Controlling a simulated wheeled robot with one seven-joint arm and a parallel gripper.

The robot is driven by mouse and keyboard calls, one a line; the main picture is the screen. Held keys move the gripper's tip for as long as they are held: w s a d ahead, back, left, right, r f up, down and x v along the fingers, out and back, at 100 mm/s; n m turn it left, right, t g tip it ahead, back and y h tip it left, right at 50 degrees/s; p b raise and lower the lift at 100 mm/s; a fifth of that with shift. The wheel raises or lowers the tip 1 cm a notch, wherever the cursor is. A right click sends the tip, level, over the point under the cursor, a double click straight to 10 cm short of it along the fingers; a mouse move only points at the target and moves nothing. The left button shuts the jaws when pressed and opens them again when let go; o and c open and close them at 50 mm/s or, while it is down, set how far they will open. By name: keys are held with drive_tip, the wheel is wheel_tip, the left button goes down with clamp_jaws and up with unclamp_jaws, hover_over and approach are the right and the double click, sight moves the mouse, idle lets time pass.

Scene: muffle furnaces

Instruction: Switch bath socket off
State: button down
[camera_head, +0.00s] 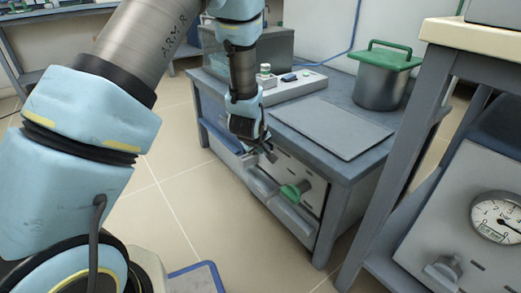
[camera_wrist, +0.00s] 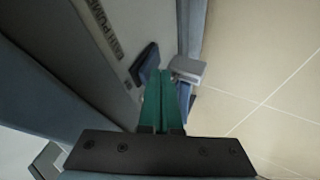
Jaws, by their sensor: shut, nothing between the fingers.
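My gripper (camera_head: 268,153) is at the front face of the low bench, near the panel's upper edge. In the wrist view its green fingers (camera_wrist: 160,78) are together and empty. Their tips are close to a dark blue knob or switch (camera_wrist: 144,64) on a grey panel; I cannot tell if they touch it. A grey block (camera_wrist: 188,68) is just right of the tips. No part is clearly marked as the bath socket, and the switch position cannot be read.
On the bench are a socket strip (camera_head: 293,86) with a blue piece, a grey plate (camera_head: 332,127) and a green-lidded pot (camera_head: 382,82). A gauge panel (camera_head: 455,225) stands at right.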

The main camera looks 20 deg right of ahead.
drive_tip(key=shift+w+d+r+y+p, duration=0.1)
drive_tip(key=shift+d+y+p, duration=0.2)
drive_tip(key=shift+p, duration=0.55)
drive_tip(key=shift+r, duration=0.1)
drive_tip(key=shift+r+p, duration=0.7)
drive_tip(key=shift+r, duration=0.05)
